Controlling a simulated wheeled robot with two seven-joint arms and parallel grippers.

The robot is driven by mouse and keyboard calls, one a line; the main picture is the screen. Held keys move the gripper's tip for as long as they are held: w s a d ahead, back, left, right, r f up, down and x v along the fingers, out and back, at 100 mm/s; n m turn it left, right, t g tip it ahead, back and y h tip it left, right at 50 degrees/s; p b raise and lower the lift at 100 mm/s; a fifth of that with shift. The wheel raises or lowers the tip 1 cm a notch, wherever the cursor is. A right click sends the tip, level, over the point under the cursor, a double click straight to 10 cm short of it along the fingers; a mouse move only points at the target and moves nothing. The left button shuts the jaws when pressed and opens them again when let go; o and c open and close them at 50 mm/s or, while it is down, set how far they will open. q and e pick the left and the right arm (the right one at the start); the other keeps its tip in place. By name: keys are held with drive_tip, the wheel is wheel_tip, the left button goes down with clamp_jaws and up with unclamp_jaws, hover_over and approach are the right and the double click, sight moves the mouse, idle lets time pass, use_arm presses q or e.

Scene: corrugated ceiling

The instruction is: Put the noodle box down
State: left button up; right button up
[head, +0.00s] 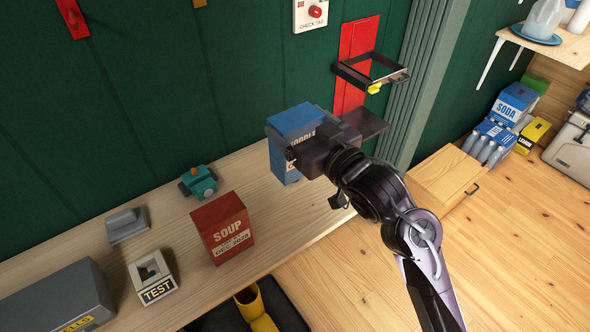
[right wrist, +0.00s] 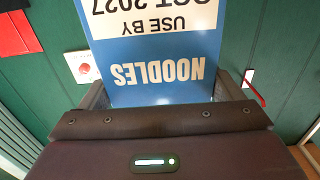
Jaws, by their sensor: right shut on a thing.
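The blue noodle box (head: 285,160) is upright near the right end of the wooden shelf, by the green wall. My right gripper (head: 303,153) is shut on it from the right, and the gripper hides part of the box. In the right wrist view the noodle box (right wrist: 150,50) sits between the two fingers, its NOODLES and USE BY OCT 2027 print upside down. I cannot tell whether its base touches the wooden shelf (head: 300,220). My left gripper is not in view.
A red soup box (head: 222,228) stands on the shelf to the left. Near it are a teal device (head: 199,182), a TEST block (head: 153,277), a grey item (head: 127,225) and a grey case (head: 60,297). A black wall bracket (head: 370,72) sticks out behind my right gripper.

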wheel_tip(320, 180, down, 12)
drive_tip(key=shift+p, duration=0.35)
drive_tip(key=shift+f, duration=0.1)
drive_tip(key=shift+f, duration=0.2)
drive_tip(key=o, duration=1.4)
drive_tip(key=shift+c, duration=0.2)
